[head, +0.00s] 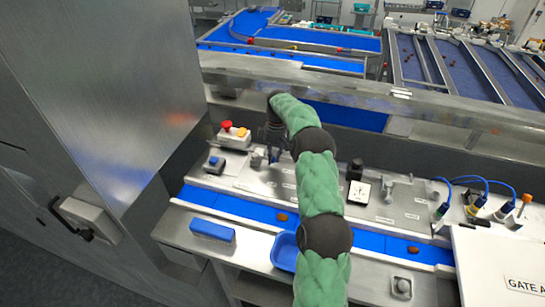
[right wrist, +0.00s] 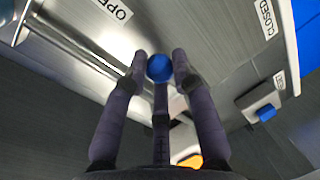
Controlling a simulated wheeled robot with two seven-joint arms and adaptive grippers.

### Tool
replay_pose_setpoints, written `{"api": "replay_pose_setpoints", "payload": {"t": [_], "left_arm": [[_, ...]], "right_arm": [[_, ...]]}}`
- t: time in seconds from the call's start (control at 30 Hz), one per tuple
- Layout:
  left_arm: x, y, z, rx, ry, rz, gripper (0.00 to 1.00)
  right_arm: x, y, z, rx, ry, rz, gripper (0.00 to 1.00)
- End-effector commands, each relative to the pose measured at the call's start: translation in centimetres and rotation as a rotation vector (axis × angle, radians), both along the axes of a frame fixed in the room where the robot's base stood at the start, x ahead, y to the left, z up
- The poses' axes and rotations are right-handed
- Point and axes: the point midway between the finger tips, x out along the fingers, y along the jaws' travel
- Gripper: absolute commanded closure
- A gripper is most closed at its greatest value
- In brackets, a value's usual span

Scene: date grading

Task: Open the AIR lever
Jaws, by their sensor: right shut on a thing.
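The AIR lever shows in the right wrist view as a round blue knob (right wrist: 159,68) between my fingers. A label reading OPEN (right wrist: 112,8) is at its upper left, and a label reading CLOSED (right wrist: 265,18) is at its upper right. My right gripper (right wrist: 160,75) is shut on the knob. In the head view my right gripper (head: 270,153) is down at the left part of the metal control panel (head: 240,181); the knob is too small and covered to make out there. My left gripper is not in view.
A box with a red button (head: 227,126) stands just left of my right gripper, and a blue-button box (head: 215,161) is nearer. A blue conveyor (head: 255,211) carrying brown dates runs in front. A blue tray (head: 284,254) and a blue block (head: 212,230) are nearer still.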

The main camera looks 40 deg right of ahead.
Motion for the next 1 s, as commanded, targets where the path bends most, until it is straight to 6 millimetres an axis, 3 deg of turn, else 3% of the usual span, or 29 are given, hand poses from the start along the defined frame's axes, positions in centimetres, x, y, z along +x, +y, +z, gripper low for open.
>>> {"api": "replay_pose_setpoints", "payload": {"t": [0.3, 0.33, 0.4, 0.77, 1.0], "left_arm": [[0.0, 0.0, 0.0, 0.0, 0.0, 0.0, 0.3], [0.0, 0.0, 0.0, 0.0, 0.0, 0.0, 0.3], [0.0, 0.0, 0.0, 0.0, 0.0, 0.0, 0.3], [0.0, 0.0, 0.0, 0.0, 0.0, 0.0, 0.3], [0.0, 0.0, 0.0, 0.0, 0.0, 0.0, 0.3]], "right_arm": [[0.1, 0.0, 0.0, -0.002, -0.001, 0.003, 1.0], [0.1, 0.0, 0.0, -0.002, -0.001, 0.003, 0.71], [0.1, 0.0, 0.0, -0.002, -0.001, 0.003, 0.51], [0.0, 0.0, 0.1, -0.002, -0.001, 0.001, 0.5], [0.3, -0.6, 2.8, -0.003, -0.003, 0.001, 0.5]]}}
